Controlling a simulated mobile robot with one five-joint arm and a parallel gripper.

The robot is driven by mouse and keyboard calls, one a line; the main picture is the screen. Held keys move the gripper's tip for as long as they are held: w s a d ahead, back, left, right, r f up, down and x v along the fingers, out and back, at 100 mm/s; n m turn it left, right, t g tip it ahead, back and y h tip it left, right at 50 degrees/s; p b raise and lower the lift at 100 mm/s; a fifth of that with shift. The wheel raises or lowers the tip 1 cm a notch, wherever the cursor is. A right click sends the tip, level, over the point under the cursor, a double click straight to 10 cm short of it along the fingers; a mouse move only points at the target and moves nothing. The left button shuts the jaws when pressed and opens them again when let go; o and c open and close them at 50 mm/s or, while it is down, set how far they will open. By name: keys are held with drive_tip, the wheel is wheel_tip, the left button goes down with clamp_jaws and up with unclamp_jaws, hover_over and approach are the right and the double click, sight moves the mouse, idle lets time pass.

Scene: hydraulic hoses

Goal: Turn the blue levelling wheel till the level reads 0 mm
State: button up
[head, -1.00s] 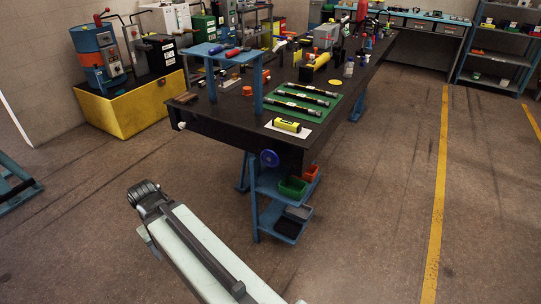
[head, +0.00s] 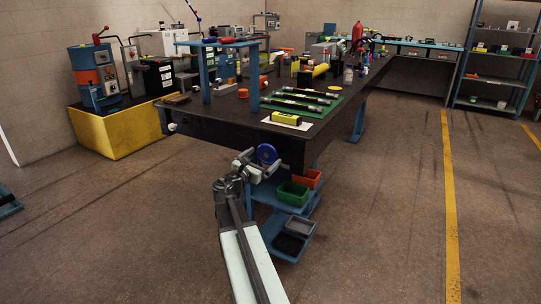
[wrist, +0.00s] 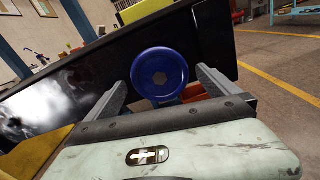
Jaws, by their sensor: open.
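The blue levelling wheel (head: 266,154) sits at the near corner of the dark bench, below its top. My gripper (head: 258,164) is at the wheel in the head view. In the wrist view my gripper (wrist: 159,84) is open, one finger on each side of the wheel, with gaps showing between fingers and rim. A yellow level (head: 286,118) lies on a white sheet on the bench top near this corner. Its reading is too small to make out.
The dark bench (head: 215,132) carries a green mat (head: 325,107) with several hoses and a small blue stand (head: 205,80). Below the wheel, a blue shelf holds a green bin (head: 293,193) and other bins. The floor (head: 390,220) to the right is clear.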

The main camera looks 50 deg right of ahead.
sight(272, 151)
drive_tip(key=x, duration=0.7)
drive_tip(key=shift+a, duration=0.1)
drive_tip(key=c, duration=1.2)
drive_tip(key=shift+c, duration=0.2)
drive_tip(key=shift+m, duration=0.3)
drive_tip(key=m, duration=0.4)
drive_tip(key=shift+s, duration=0.1)
drive_tip(key=m, duration=0.9)
drive_tip(key=shift+m, duration=2.1)
